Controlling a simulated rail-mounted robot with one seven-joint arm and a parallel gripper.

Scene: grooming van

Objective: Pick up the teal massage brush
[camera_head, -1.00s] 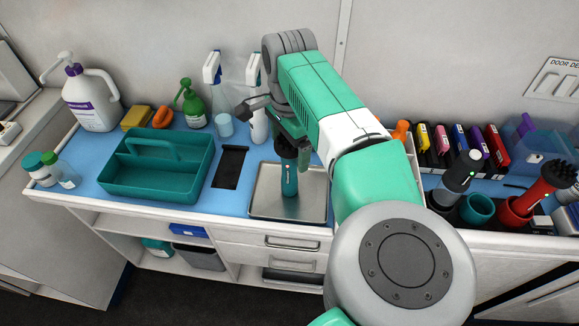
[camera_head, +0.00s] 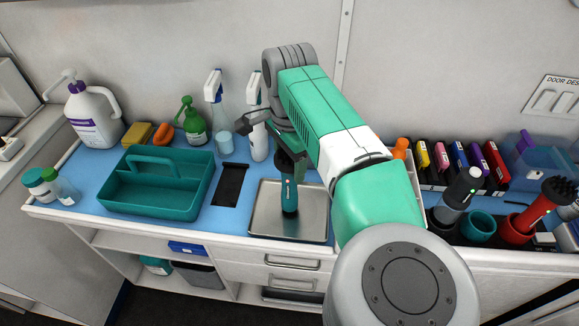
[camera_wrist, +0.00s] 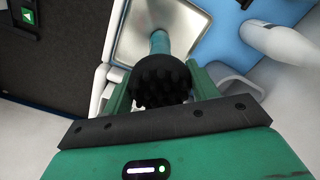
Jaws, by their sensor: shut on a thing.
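The teal massage brush (camera_head: 289,195) is upright over the metal tray, with its teal handle pointing down and its dark bristle head at the top. My gripper (camera_head: 287,160) is shut on it near the head. In the wrist view, the black bristle head (camera_wrist: 160,82) sits between the two green fingers of my gripper (camera_wrist: 160,95), and the teal handle (camera_wrist: 159,42) runs away toward the tray. Whether the handle's lower end touches the tray is hard to tell.
The metal tray (camera_head: 262,222) lies on the blue counter. A teal caddy (camera_head: 150,195) and a black pad (camera_head: 230,185) are to its left. Spray bottles (camera_head: 258,140) stand behind. A red brush (camera_head: 525,215) and a grey-black tool (camera_head: 458,197) stand at right.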

